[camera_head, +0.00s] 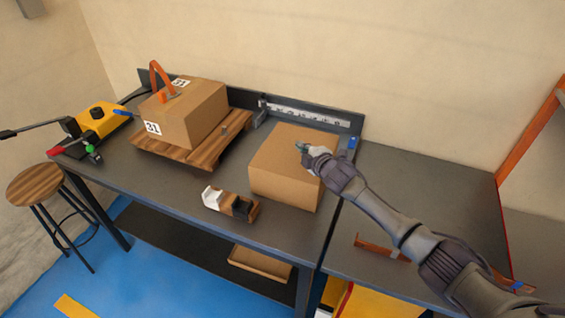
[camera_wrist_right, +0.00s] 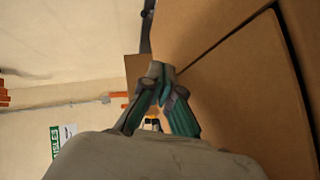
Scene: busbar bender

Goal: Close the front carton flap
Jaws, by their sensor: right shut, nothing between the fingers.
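A brown carton (camera_head: 284,178) stands on the dark workbench, right of its middle. Its top looks mostly covered. In the right wrist view, brown cardboard (camera_wrist_right: 235,60) fills the right side, with a dark straight gap between two panels. I cannot tell which panel is the front flap. My right gripper (camera_head: 302,147) is shut and empty, over the right part of the carton's top. In the right wrist view its closed fingertips (camera_wrist_right: 160,72) are close beside the cardboard; I cannot tell whether they touch it. My left gripper is out of view.
A second carton (camera_head: 190,113) labelled 31 sits on a wooden pallet (camera_head: 226,138), with an orange tool on top. A tape dispenser (camera_head: 232,205) lies left of the front carton. A yellow bender (camera_head: 101,119) stands at left. The right bench (camera_head: 430,190) is mostly clear.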

